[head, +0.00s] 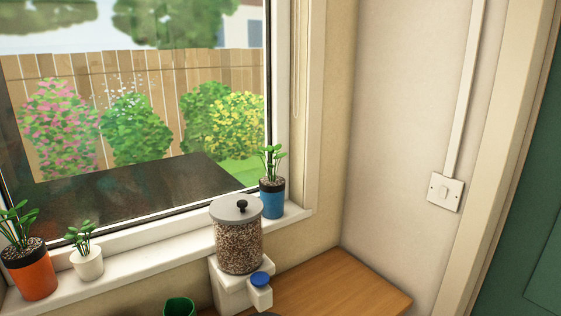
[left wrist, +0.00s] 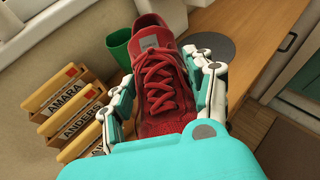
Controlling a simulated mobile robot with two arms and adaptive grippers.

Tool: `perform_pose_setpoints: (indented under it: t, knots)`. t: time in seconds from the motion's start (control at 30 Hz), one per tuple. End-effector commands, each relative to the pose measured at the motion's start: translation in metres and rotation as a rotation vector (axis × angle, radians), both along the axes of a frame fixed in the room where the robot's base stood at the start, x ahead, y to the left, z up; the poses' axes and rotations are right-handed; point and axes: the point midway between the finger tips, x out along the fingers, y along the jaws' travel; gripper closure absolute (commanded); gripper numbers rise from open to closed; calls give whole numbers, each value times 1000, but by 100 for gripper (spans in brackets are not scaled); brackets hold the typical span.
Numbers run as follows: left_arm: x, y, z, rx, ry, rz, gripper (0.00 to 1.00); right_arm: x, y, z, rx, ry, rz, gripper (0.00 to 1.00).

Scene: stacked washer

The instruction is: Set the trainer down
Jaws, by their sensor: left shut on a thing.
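A red trainer (left wrist: 163,85) with red laces fills the middle of the left wrist view. My left gripper (left wrist: 160,68) is shut on it, with white and teal fingers along both sides of the shoe. The trainer's toe is hidden behind the teal gripper body. The trainer shows above a wooden counter (left wrist: 255,25); I cannot tell whether it touches anything beneath. The trainer and both grippers are out of the head view.
A dark round disc (left wrist: 212,46) lies on the counter behind the trainer. A green cup (left wrist: 119,46) and wooden name-labelled holders (left wrist: 68,102) are at left. In the head view, a grain-filled dispenser (head: 238,240) stands by the windowsill (head: 150,258) with potted plants. Bare counter (head: 345,285) shows at right.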

Motion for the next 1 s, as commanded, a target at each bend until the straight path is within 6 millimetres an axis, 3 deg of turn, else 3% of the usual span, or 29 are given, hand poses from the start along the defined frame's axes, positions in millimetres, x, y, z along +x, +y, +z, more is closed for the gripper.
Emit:
perform_pose_setpoints:
  t: [0.1,0.3,0.77,1.0]
  knots:
    - [24,10,26,3,-11,18,93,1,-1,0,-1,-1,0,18]
    - [40,20,48,3,-5,36,93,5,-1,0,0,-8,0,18]
    - [42,21,51,0,-1,39,93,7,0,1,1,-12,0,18]
    - [42,21,50,0,0,38,93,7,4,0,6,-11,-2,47]
